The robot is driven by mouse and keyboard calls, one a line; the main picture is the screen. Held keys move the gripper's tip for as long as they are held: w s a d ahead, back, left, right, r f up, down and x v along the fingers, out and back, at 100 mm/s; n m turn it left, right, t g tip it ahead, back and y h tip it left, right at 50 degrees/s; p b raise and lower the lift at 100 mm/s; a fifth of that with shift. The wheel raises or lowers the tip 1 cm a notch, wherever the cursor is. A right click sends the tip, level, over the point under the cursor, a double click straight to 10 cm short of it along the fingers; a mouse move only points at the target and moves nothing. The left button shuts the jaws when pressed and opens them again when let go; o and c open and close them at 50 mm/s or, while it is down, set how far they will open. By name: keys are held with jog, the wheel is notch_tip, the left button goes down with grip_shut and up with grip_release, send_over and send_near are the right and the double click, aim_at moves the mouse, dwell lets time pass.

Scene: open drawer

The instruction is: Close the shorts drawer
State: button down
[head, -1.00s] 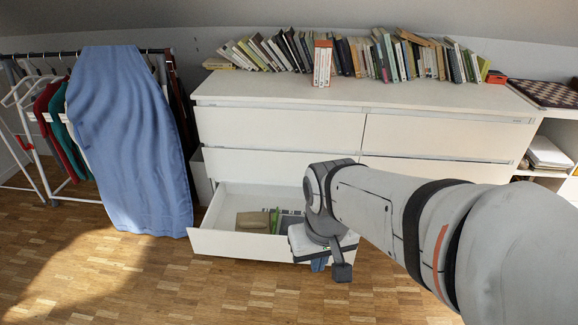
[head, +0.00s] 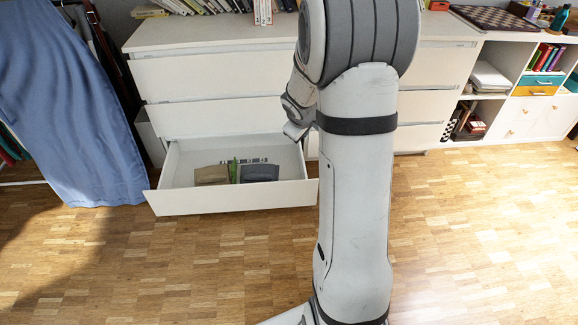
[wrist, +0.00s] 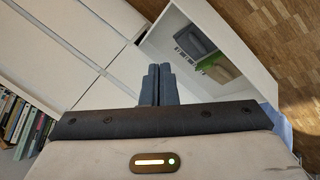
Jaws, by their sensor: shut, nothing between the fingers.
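The open drawer (head: 232,199) is the bottom left one of a white dresser, pulled well out. It holds a folded beige item (head: 211,174), a thin green item (head: 234,171) and a folded dark grey item (head: 260,172). In the wrist view the white drawer front (wrist: 228,38) runs diagonally at upper right, with the grey and olive clothes behind it. My gripper (wrist: 158,72) is shut and empty, its dark fingers pointing toward the dresser beside the open drawer. I cannot tell whether it touches anything. In the head view my arm largely hides it.
The other dresser drawers (head: 215,75) look shut. Books (head: 195,5) stand on top. A white shelf unit (head: 520,117) is at right. The wooden floor (head: 200,265) in front is clear.

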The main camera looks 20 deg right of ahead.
jog(key=w+d+f+n+t+y+b, duration=0.15)
jog(key=w+d+f, duration=0.25)
jog(key=f, duration=0.5)
jog(key=w+d+f+n+y, duration=0.1)
jog(key=w+d+f+n, duration=0.25)
jog(key=f, duration=0.55)
jog(key=n+y+b, duration=0.2)
jog(key=n+y, duration=0.1)
jog(key=y, duration=0.1)
send_near(298, 185)
jog(key=s+r, duration=0.4)
jog(key=s, duration=0.3)
jog(key=w+f+b, duration=0.1)
jog(key=w+f, duration=0.1)
jog(key=w, duration=0.1)
jog(key=w+a+f+b, duration=0.1)
jog(key=w+f+b, duration=0.1)
jog(key=w+f, duration=0.1)
jog(key=w+f+b, duration=0.1)
jog(key=w+f, duration=0.2)
jog(key=shift+w+a+f, duration=0.15)
jog(key=shift+w+a, duration=0.05)
jog(key=shift+w, duration=0.05)
jog(key=shift+w, duration=0.15)
